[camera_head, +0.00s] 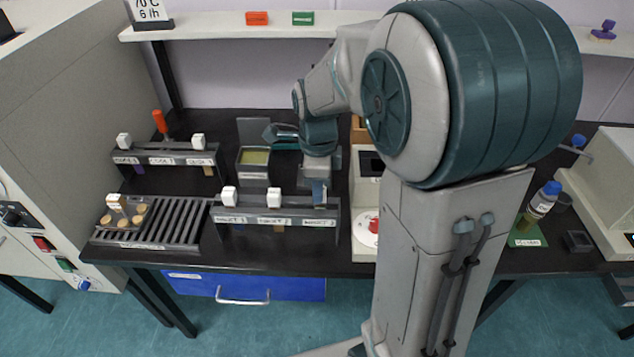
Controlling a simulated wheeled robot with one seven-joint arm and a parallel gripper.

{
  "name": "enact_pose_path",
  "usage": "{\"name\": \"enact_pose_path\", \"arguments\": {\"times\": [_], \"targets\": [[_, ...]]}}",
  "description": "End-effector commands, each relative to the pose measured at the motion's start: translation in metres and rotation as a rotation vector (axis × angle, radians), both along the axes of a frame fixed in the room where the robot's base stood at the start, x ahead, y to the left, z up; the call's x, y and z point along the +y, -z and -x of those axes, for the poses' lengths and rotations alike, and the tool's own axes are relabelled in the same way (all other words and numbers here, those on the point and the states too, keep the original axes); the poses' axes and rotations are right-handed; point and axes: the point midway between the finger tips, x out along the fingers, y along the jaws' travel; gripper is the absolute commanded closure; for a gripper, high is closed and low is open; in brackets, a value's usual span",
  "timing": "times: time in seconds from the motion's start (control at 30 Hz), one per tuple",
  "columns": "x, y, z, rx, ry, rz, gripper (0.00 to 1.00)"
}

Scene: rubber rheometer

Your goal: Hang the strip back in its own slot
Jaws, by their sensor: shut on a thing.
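The front rack (335,224) is a dark frame with a row of labelled slots. White-topped strips hang in its left slot (230,196) and middle slot (274,198). My gripper (319,192) is over the right slot, close to the top bar, and is shut on the strip. The held strip is hidden by the fingers and the rack, so I cannot tell whether it is seated. A similar rear rack (180,159) at the left has white-topped strips at its left (124,141) and right (198,141) ends; its middle slot shows no white top.
A slatted tray (190,225) with tan discs lies left of the front rack. An open container with yellow-green contents (254,158) stands behind it. An orange handle (160,121) rises behind the rear rack. A white device with a red knob (372,226) stands close right of the front rack.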

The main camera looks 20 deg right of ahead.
Motion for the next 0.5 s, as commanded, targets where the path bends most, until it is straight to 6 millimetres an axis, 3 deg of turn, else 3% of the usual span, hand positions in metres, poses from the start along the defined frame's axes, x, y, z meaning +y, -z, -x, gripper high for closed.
{"name": "enact_pose_path", "arguments": {"times": [0.27,0.3,0.37,0.4,0.5], "targets": [[0.000,0.016,0.000,0.000,0.000,0.000,0.96],[0.000,0.015,0.000,0.000,0.000,0.000,0.71],[0.000,0.014,0.000,-0.001,0.000,0.000,0.54],[0.000,0.014,0.000,-0.001,0.000,0.000,0.48],[0.000,0.014,0.000,-0.001,0.000,0.000,0.48]]}}
